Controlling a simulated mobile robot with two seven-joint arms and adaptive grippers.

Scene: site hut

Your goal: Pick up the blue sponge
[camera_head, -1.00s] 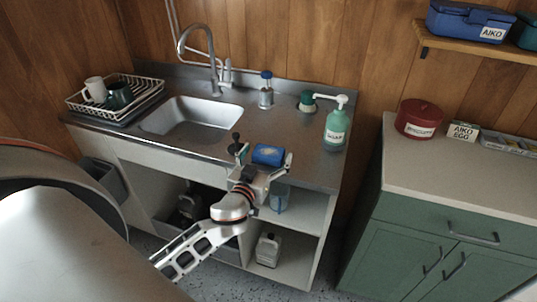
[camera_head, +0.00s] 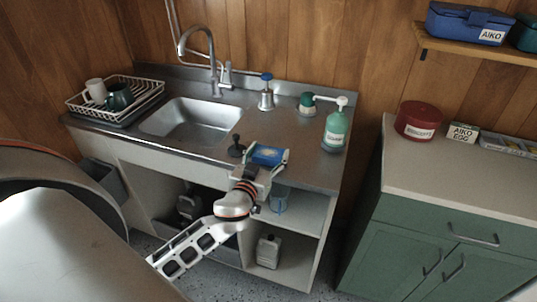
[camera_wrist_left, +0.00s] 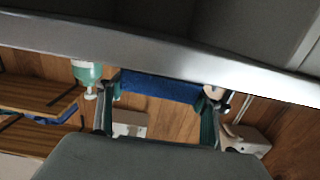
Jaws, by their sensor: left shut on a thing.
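The blue sponge (camera_head: 268,155) is at the front edge of the steel counter, right of the sink. My left gripper (camera_head: 267,158) has one finger on each side of the sponge and is shut on it. In the left wrist view, the sponge (camera_wrist_left: 160,88) spans between the two fingers (camera_wrist_left: 158,108). I cannot tell whether it still touches the counter. My right gripper is not in view.
A green pump bottle (camera_head: 336,128) stands right of the sponge, and a blue-topped dispenser (camera_head: 266,93) behind it. A small dark object (camera_head: 237,147) is just left of the gripper. The sink (camera_head: 192,122) and dish rack (camera_head: 115,98) are farther left.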

